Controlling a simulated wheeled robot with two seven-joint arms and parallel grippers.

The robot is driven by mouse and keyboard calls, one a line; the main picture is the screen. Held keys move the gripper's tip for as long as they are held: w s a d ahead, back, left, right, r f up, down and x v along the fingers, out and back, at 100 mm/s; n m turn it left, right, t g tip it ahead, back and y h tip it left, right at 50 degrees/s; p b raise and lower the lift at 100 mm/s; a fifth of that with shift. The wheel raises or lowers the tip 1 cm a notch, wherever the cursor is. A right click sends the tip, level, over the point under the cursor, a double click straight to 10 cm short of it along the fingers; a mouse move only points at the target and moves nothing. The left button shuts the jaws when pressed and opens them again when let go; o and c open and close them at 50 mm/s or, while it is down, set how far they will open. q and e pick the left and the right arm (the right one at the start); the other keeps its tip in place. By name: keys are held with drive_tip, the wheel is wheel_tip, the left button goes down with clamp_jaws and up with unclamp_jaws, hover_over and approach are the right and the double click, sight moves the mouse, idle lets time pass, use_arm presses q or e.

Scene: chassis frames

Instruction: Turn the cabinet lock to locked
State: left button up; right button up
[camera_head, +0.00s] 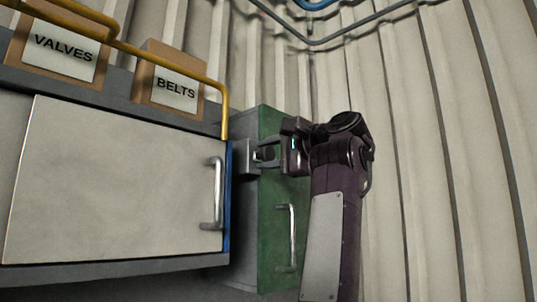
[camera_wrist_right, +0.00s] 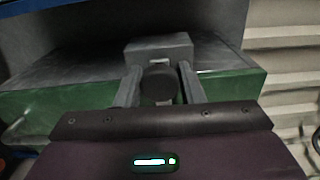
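The green cabinet (camera_head: 275,215) stands against the corrugated wall, with a grey lock box (camera_head: 243,157) on its grey side; the lock box also shows in the right wrist view (camera_wrist_right: 158,47). A dark round lock knob (camera_wrist_right: 158,85) sticks out from the box towards me. My right gripper (camera_head: 265,153) is at the lock, one finger on each side of the knob. In the right wrist view the fingers (camera_wrist_right: 160,75) lie very close to the knob; whether both touch it is unclear. No lock marking is readable. My left gripper is not in view.
A white cupboard door (camera_head: 115,180) with a metal handle (camera_head: 214,193) is at left. Boxes labelled VALVES (camera_head: 62,45) and BELTS (camera_head: 173,87) stand above it, near a yellow pipe (camera_head: 160,60). The green door has a vertical handle (camera_head: 290,237) below my gripper.

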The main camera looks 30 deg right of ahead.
drive_tip(key=o, duration=0.3)
drive_tip(key=shift+w+a, duration=0.1)
drive_tip(key=shift+w, duration=0.05)
drive_tip(key=shift+s+d+f+b, duration=0.1)
drive_tip(key=shift+s+d+b, duration=0.1)
drive_tip(key=shift+s+b, duration=0.2)
drive_tip(key=b+v, duration=0.2)
drive_tip(key=v, duration=0.5)
drive_tip(key=shift+b, duration=0.4)
drive_tip(key=shift+a, duration=0.1)
